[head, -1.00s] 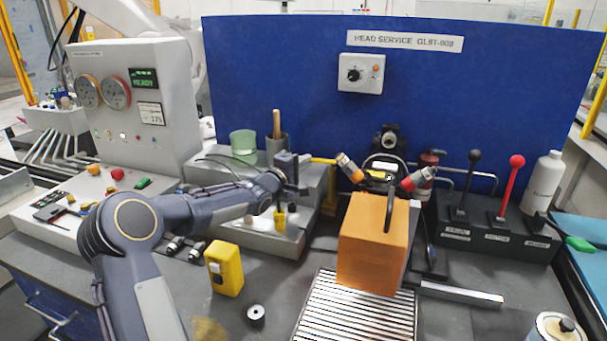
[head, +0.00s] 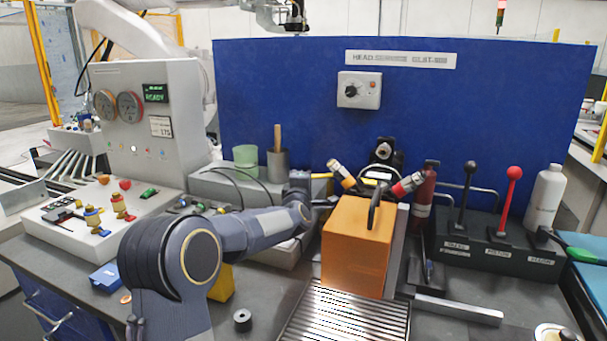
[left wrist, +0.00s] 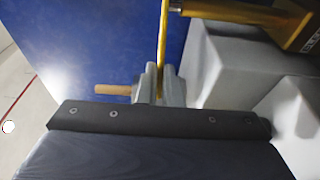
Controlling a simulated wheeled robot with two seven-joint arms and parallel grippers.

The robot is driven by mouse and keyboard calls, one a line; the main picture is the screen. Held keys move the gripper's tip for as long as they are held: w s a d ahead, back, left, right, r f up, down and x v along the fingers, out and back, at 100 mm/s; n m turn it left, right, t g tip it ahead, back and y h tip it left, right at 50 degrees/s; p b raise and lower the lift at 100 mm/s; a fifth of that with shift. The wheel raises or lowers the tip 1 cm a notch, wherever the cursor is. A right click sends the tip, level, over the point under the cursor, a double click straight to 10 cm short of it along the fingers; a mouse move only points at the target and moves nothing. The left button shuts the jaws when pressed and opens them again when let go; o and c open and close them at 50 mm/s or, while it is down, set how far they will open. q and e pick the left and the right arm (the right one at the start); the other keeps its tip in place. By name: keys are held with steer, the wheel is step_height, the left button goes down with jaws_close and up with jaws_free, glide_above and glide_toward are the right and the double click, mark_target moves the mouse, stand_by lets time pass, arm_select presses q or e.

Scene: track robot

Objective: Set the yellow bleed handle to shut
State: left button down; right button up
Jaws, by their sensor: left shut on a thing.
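The yellow bleed handle (head: 320,176) shows in the head view as a short yellow bar left of the orange block; my arm and the block hide its lower part. In the left wrist view it is a thin yellow bar (left wrist: 163,45) running down between my fingers, with a wider yellow part at upper right. My left gripper (left wrist: 160,82) is shut on this bar. In the head view the gripper (head: 322,202) is partly hidden near the orange block's upper left edge. My right gripper is not in view.
The orange block (head: 356,250) with a black handle stands close right of my gripper, beside a ribbed plate (head: 340,322). A grey cup (head: 278,166) with a wooden-handled tool and a green cup (head: 245,158) stand behind my forearm. Black and red levers (head: 511,200) stand at right.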

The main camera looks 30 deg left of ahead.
arm_select(q)
steer(key=shift+s+d+n+y+p, duration=0.1)
steer(key=shift+d+n+y+p, duration=0.15)
steer(key=shift+n+y+p, duration=0.2)
steer(key=c, duration=1.6)
jaws_free()
